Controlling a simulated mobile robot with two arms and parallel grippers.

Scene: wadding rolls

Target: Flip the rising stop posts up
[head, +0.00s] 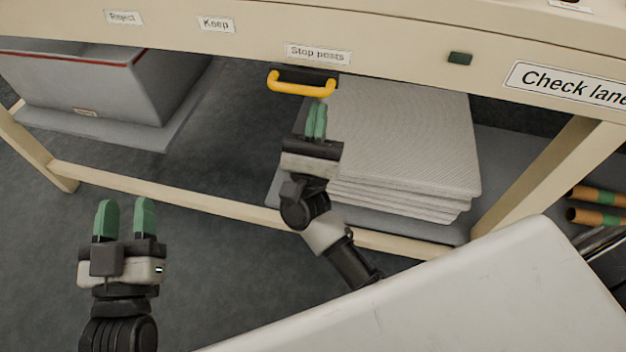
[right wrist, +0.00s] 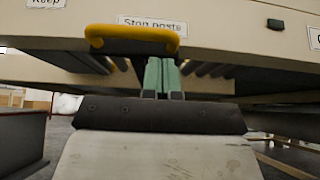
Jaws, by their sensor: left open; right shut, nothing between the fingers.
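A yellow lever handle (head: 301,84) on a dark mount sits under the front rail, just below the "Stop posts" label (head: 318,54). In the right wrist view the yellow handle (right wrist: 132,38) is above and slightly left of the fingertips, with the label (right wrist: 152,24) behind it. My right gripper (head: 316,121) is shut and empty, its green fingertips just below the handle's right end; I cannot tell whether they touch it. My left gripper (head: 124,219) is open and empty over the floor at the lower left. No stop posts can be made out.
The cream front rail (head: 420,62) carries "Reject", "Keep" and "Check lane" labels and a dark green button (head: 460,58). A stack of grey pads (head: 400,140) lies on the lower shelf behind my right gripper. A grey bin (head: 120,85) stands at the left. A white surface (head: 450,300) fills the lower right.

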